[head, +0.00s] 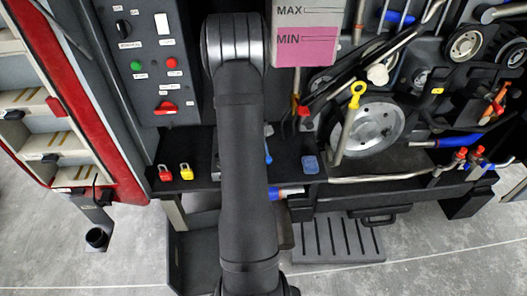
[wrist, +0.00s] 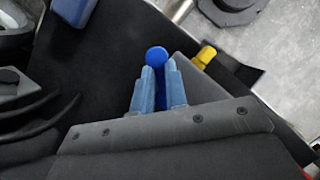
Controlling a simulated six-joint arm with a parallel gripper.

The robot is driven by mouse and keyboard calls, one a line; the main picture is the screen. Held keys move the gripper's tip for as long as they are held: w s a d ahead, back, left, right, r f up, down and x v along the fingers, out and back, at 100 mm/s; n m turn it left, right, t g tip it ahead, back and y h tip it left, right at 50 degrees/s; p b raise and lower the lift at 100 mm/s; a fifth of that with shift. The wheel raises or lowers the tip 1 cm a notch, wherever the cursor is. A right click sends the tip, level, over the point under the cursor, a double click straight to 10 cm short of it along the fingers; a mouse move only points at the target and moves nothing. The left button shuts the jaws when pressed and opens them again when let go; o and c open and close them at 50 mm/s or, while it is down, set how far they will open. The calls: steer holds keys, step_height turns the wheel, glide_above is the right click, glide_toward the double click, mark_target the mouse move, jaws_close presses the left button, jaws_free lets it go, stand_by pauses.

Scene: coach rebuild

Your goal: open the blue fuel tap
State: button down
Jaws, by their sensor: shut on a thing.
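The blue fuel tap (wrist: 156,56) shows in the wrist view as a rounded blue knob with a blue lever running down between my fingers. My gripper (wrist: 160,68) is shut on this lever, with one pale blue finger on each side and the knob standing out beyond the fingertips. In the head view a small blue piece of the tap (head: 268,157) shows just right of my arm; the arm hides the rest of it and my gripper. I cannot tell the lever's exact angle to its pipe.
In the wrist view a yellow-capped fitting (wrist: 206,54) stands right of the tap. In the head view, red (head: 165,173) and yellow (head: 186,171) padlock-like pieces lie left on the dark shelf, and a blue block (head: 310,165) lies right. A wheel-like pulley (head: 372,128) stands beyond.

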steer(key=m, duration=0.2)
steer(key=m+y, duration=0.1)
steer(key=a+m+g, duration=0.1)
steer(key=m, duration=0.1)
steer(key=shift+s+m+y, duration=0.3)
steer(key=shift+s+y, duration=0.05)
steer(key=shift+y, duration=0.05)
steer(key=shift+s+a+m+g+y, duration=0.15)
steer(key=shift+m+y, duration=0.15)
steer(key=shift+m, duration=0.45)
steer(key=shift+w+a+m+g+y, duration=0.15)
steer(key=shift+m+y, duration=0.15)
steer(key=shift+m, duration=0.4)
steer(key=shift+s+a+m+y, duration=0.15)
steer(key=shift+m+y, duration=0.15)
steer(key=shift+m, duration=0.45)
steer(key=c, duration=1.4)
jaws_free()
steer(key=shift+c, duration=0.2)
steer(key=shift+r, duration=0.1)
steer(key=v, duration=1.7)
steer(key=shift+w, duration=0.2)
